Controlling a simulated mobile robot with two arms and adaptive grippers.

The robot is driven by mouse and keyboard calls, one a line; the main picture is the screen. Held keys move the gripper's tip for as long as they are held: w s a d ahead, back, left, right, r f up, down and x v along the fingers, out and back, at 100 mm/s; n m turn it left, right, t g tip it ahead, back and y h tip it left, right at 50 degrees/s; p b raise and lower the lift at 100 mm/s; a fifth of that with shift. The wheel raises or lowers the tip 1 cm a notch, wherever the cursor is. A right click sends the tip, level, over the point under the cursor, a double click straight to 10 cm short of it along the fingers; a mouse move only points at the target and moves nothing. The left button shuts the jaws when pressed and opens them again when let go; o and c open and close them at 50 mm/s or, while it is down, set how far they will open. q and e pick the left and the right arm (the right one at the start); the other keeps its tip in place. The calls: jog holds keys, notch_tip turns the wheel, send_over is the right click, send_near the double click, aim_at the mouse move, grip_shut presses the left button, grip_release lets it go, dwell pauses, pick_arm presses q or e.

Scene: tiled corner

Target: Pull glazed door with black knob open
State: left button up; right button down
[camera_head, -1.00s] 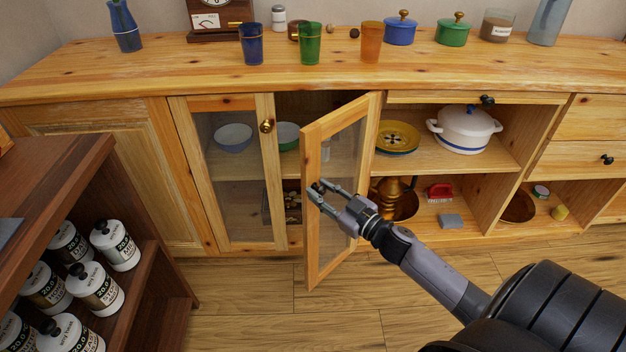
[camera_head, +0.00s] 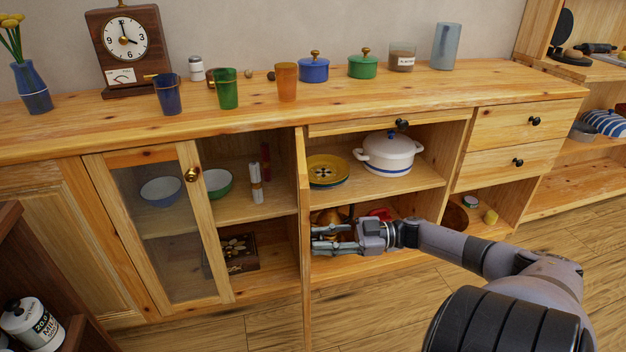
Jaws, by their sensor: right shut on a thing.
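The glazed door (camera_head: 304,200) stands swung out from the wooden cabinet, seen almost edge-on, so its glass barely shows. My right gripper (camera_head: 316,240) comes in from the right, its two fingers pointing left and reaching the door's right-hand face. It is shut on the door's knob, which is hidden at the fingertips. The shelves left of the door lie exposed, with a green bowl (camera_head: 217,182) and a dark box (camera_head: 240,254). My left gripper is out of view.
A second glazed door (camera_head: 215,235) with a brass knob (camera_head: 192,174) is closed on the left. A white pot (camera_head: 388,153) and a yellow plate (camera_head: 326,170) stand on the open shelf behind my arm. The floor (camera_head: 400,318) in front is clear.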

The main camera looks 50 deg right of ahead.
jog(key=shift+s+d, duration=0.1)
jog(key=shift+d, duration=0.05)
jog(key=c, duration=1.2)
grip_release()
jog(key=shift+c, duration=0.2)
jog(key=v, duration=1.2)
